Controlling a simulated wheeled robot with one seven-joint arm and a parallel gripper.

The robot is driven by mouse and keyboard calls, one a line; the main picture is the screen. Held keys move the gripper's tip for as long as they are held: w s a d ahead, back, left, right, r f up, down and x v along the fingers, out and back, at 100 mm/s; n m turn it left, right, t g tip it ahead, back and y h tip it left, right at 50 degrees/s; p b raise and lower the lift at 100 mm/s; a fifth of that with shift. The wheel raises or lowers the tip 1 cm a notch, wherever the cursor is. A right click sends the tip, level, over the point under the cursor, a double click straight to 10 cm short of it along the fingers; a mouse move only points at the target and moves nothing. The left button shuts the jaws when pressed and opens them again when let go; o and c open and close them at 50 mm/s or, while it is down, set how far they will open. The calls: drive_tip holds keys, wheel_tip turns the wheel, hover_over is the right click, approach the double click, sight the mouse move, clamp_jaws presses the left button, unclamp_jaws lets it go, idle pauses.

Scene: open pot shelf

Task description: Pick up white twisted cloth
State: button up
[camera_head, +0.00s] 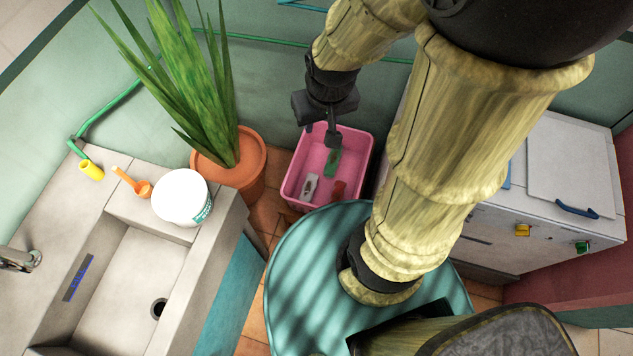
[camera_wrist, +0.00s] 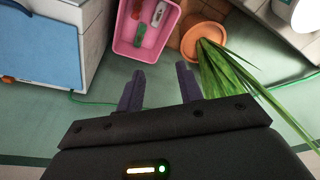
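No white twisted cloth can be made out for sure. A small whitish object (camera_head: 309,187) lies in the pink bin (camera_head: 291,186); it also shows in the wrist view (camera_wrist: 158,14), too small to tell whether it is cloth. My gripper (camera_head: 322,135) is above the back part of the bin in the head view. In the wrist view my gripper (camera_wrist: 161,72) has its two fingers wide apart with nothing between them, and the bin (camera_wrist: 150,56) lies beyond the fingertips.
A green item (camera_head: 333,162) and a red item (camera_head: 339,188) share the bin. A potted plant (camera_head: 248,164) stands left of it, a white cabinet (camera_head: 545,225) right.

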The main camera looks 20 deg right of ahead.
drive_tip(key=shift+w+d, duration=0.2)
drive_tip(key=shift+o, duration=0.4)
drive_tip(key=o, duration=0.4)
drive_tip(key=shift+f, duration=0.15)
drive_tip(key=o, duration=0.4)
drive_tip(key=w+f+m+b, duration=0.1)
drive_tip(key=w+f+b, duration=0.2)
drive_tip(key=f, duration=0.4)
drive_tip(key=w+f+m+g+b, duration=0.1)
drive_tip(key=w+f+b, duration=0.1)
drive_tip(key=f+b, duration=0.4)
drive_tip(key=w+a+f+m+b, duration=0.1)
drive_tip(key=w+f+b, duration=0.2)
drive_tip(key=f, duration=0.6)
drive_tip(key=shift+w+f+m+g+y+b, duration=0.3)
drive_tip(key=shift+w+f+m+b, duration=0.1)
drive_tip(key=shift+b, duration=0.25)
drive_tip(key=shift+c, duration=0.2)
drive_tip(key=w+f+m+b, duration=0.1)
drive_tip(key=f+b, duration=0.2)
drive_tip(key=f, duration=0.5)
drive_tip(key=w+f+m+b, duration=0.1)
drive_tip(key=w+f+b, duration=0.1)
drive_tip(key=f, duration=0.5)
drive_tip(key=w+f+m+g+b, duration=0.1)
drive_tip(key=f+b, duration=0.4)
drive_tip(key=f, duration=0.3)
drive_tip(key=shift+w+d+f+m, duration=0.3)
drive_tip(key=shift+w+d+f, duration=0.05)
drive_tip(key=shift+w, duration=0.05)
